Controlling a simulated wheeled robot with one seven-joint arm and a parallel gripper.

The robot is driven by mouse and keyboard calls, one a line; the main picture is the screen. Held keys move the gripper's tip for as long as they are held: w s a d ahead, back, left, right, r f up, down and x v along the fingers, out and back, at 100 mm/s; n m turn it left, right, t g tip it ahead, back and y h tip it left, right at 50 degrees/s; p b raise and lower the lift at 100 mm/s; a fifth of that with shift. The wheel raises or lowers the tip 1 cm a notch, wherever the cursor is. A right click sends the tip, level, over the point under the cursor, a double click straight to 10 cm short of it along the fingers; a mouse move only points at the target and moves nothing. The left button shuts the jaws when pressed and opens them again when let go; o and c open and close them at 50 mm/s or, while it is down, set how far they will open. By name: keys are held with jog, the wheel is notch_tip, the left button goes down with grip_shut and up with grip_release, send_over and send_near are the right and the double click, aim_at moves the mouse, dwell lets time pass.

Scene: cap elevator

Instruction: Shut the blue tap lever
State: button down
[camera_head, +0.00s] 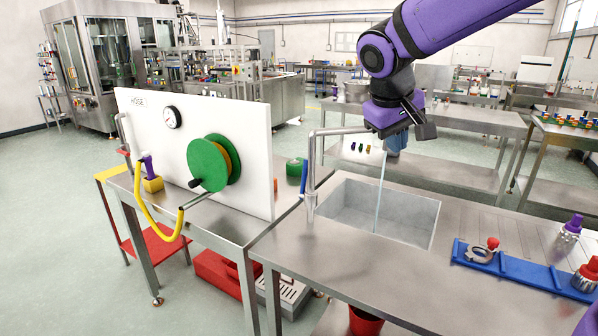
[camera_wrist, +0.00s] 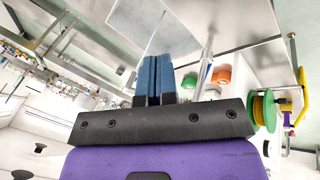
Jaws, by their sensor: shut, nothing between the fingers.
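The grey metal tap (camera_head: 311,165) stands at the left edge of the sink (camera_head: 420,212). Its blue lever (camera_head: 304,177) hangs about upright against the left side of the post. A thin stream of water (camera_head: 379,195) falls from the spout into the sink. My gripper (camera_head: 396,146) is above the sink, right of the tap post, apart from the lever. In the wrist view its blue fingers (camera_wrist: 153,76) are together and empty. The tap post (camera_wrist: 208,60) shows right of the fingers there. The spout's end is partly hidden behind my gripper in the head view.
A white board with a green hose reel (camera_head: 209,163) stands on the bench left of the tap. A blue rack (camera_head: 520,268) lies on the counter at the right, with bottles near it. The counter in front of the sink is clear.

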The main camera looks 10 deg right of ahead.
jog(key=w+a+f+n+h, duration=0.1)
jog(key=w+a+f+h, duration=0.1)
jog(key=w, duration=0.3)
jog(key=w+a+f+h, duration=0.1)
jog(key=w+f, duration=0.1)
jog(key=w, duration=0.4)
jog(key=n+t+h, duration=0.5)
jog(key=t+h, duration=0.1)
send_near(304, 169)
jog(key=x, duration=0.7)
jog(key=shift+w+d+f, duration=0.15)
jog(key=shift+d, duration=0.05)
